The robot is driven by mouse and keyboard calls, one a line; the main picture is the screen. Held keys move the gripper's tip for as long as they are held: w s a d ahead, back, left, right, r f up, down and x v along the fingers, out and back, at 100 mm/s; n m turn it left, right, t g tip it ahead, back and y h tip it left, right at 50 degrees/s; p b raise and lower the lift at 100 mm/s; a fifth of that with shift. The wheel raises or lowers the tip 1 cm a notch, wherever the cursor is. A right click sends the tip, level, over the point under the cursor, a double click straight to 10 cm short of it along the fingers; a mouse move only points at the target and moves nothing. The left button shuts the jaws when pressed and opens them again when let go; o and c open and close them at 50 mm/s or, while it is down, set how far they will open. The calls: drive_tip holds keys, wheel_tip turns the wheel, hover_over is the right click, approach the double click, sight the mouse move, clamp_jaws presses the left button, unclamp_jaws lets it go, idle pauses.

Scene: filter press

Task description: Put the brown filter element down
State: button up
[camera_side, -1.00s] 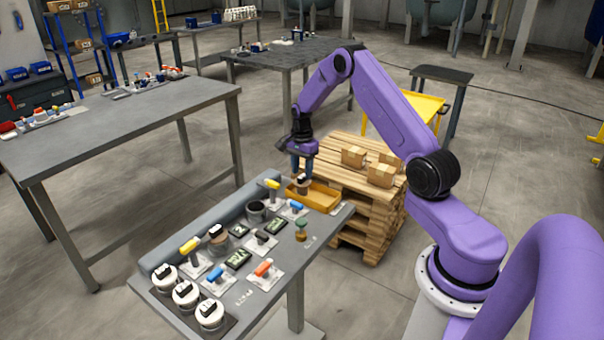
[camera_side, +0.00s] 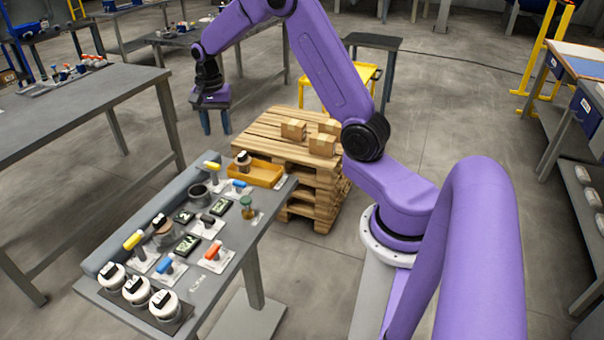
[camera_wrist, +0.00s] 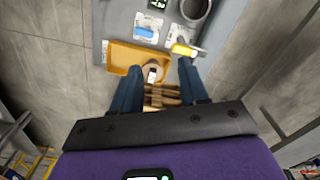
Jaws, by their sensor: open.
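A brown filter element (camera_side: 243,160) with a black-and-white top stands at the left end of the shallow yellow tray (camera_side: 267,174) at the bench's far end. In the wrist view the element (camera_wrist: 152,70) sits in the tray (camera_wrist: 118,55), between my fingers as seen from above. My gripper (camera_side: 216,126) is open and empty, raised well clear of the tray. Its two blue fingers (camera_wrist: 159,74) stand wide apart in the wrist view. A second brown element (camera_side: 162,230) sits on the bench farther left.
The grey bench (camera_side: 207,285) also holds white round canisters (camera_side: 137,290), colored-handled valves (camera_side: 213,254), a dark cup (camera_side: 199,195) and small displays. A wooden pallet (camera_side: 280,130) with boxes stands behind the tray. Air around my gripper is clear.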

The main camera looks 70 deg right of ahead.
drive_tip(key=s+a+r+n, duration=0.3)
drive_tip(key=s+a+n, duration=0.3)
drive_tip(key=s+a, duration=0.25)
drive_tip(key=s+a+r+n, duration=0.2)
drive_tip(key=s+a+n, duration=0.5)
drive_tip(key=a, duration=0.2)
drive_tip(key=s+a+n, duration=0.1)
drive_tip(key=s+n, duration=1.1)
drive_tip(key=s, duration=0.8)
drive_tip(key=shift+f, duration=0.15)
drive_tip(key=shift+w, duration=0.1)
